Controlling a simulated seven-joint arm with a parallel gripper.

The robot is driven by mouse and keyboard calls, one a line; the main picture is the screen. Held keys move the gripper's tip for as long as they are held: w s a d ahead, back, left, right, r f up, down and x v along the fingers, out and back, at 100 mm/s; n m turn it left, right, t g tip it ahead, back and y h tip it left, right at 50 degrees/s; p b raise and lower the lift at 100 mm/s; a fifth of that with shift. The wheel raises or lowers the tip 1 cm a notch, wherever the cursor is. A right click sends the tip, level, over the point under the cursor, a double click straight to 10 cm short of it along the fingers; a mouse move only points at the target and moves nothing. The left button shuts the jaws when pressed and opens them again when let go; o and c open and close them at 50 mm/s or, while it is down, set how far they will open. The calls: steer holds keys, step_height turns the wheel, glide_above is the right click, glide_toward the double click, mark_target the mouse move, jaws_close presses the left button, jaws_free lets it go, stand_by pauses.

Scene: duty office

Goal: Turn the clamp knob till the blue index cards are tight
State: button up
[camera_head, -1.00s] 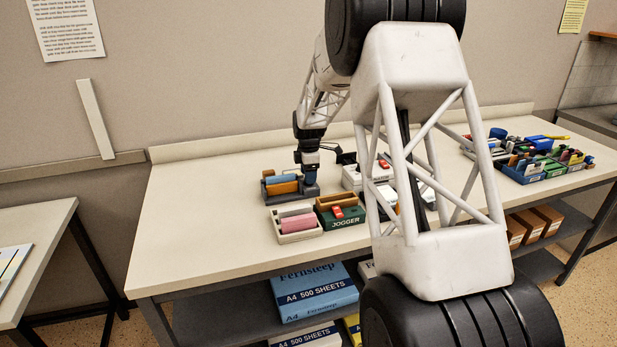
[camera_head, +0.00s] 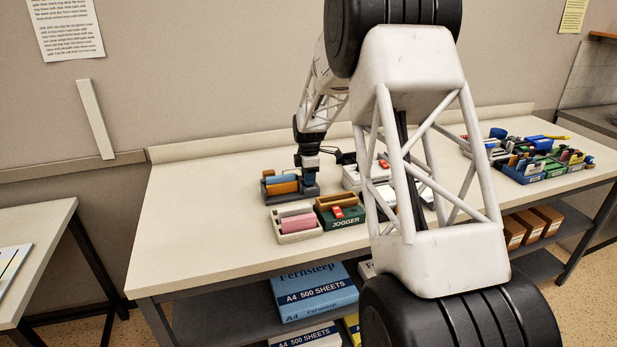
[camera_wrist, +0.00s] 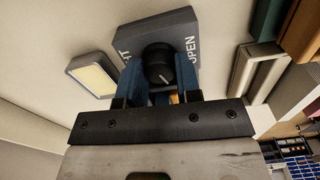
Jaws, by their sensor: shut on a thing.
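The grey card clamp (camera_head: 305,190) stands on the table with blue index cards (camera_head: 281,179) and orange cards (camera_head: 281,188) upright in it. Whether the blue cards are tight cannot be told. Its black round knob (camera_wrist: 158,63) has a pale pointer line and sits on a grey face with "OPEN" lettered on the right and partly hidden letters on the left. My gripper (camera_wrist: 158,76) has its blue fingers on either side of the knob, shut on it. In the head view my gripper (camera_head: 308,170) is at the clamp's right end.
A cream tray with a pink stack (camera_head: 297,224) and a green "JOGGER" box (camera_head: 342,218) stand in front of the clamp. A white device (camera_head: 353,177) is to its right. Blue trays (camera_head: 527,176) of stationery lie far right. The table's left side is clear.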

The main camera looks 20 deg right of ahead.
steer(key=shift+m, duration=1.6)
steer(key=o, duration=0.9)
steer(key=shift+n, duration=0.5)
